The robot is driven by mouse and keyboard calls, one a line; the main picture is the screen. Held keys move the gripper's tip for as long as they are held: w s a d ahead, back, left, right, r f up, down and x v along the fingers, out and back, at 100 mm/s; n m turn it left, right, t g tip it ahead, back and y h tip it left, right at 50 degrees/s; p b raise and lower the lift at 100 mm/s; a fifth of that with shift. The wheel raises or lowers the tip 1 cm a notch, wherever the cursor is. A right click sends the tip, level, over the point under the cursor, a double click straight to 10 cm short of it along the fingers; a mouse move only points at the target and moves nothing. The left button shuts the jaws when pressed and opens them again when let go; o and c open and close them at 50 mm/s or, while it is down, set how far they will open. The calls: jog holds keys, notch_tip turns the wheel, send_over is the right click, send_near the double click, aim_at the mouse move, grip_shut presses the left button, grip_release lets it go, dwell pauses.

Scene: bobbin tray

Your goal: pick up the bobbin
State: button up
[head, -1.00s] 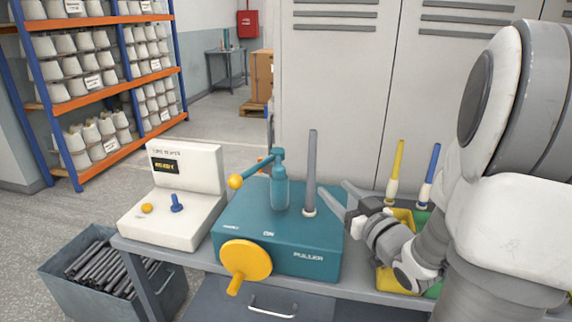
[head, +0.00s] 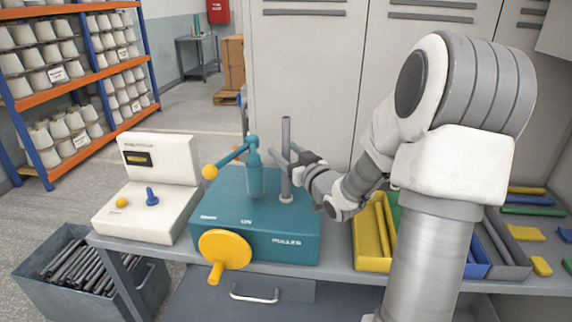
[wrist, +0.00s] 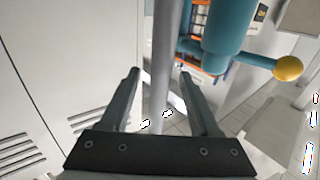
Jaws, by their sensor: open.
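The bobbin is a tall thin grey tube (head: 286,131) standing upright on a pale foot on top of the teal puller machine (head: 225,225). My gripper (head: 284,153) is at the upper part of the tube, reaching in from the right. In the wrist view the grey tube (wrist: 161,55) stands between the two open fingers (wrist: 160,88). Gaps show on both sides, so the fingers do not appear to touch it.
The puller's teal post (head: 255,170) and lever with a yellow ball stand close left of the tube. A white control box (head: 150,190) is further left. A yellow tray (head: 372,262) and other trays lie right. A bin of dark rods (head: 45,285) stands lower left.

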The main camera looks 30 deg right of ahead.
grip_shut()
dwell(0.3)
jog(key=shift+r, duration=0.1)
